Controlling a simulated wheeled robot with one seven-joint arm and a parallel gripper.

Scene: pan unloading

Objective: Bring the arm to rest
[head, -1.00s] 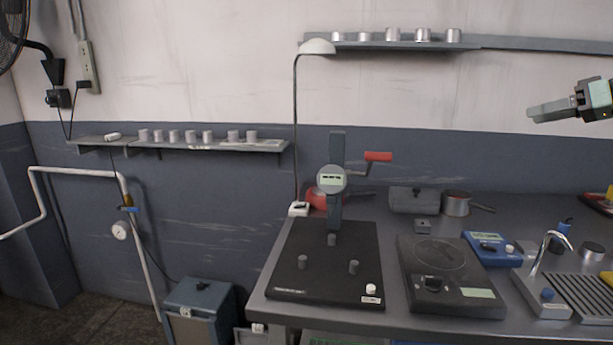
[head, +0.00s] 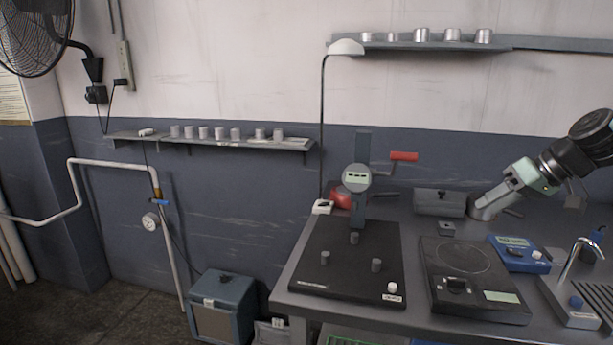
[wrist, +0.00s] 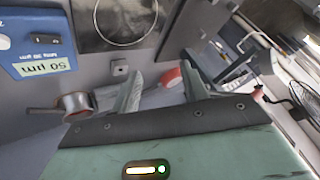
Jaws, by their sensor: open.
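My gripper (head: 484,208) is at the right of the head view, above the back part of the bench and pointing down and left. In the wrist view my gripper (wrist: 163,88) shows two fingers spread apart with nothing held between them. A small metal pot (wrist: 76,104) lies left of the fingers in the wrist view; in the head view my gripper covers most of it. A red pan (head: 341,198) sits behind the dial stand on the bench, and its red also shows beyond the fingers in the wrist view (wrist: 171,77).
The bench holds a black plate with pegs (head: 335,268), a black hotplate-like device (head: 470,305), a blue meter (head: 520,258) and a grey box (head: 440,202). Open floor (head: 130,300) lies at the left.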

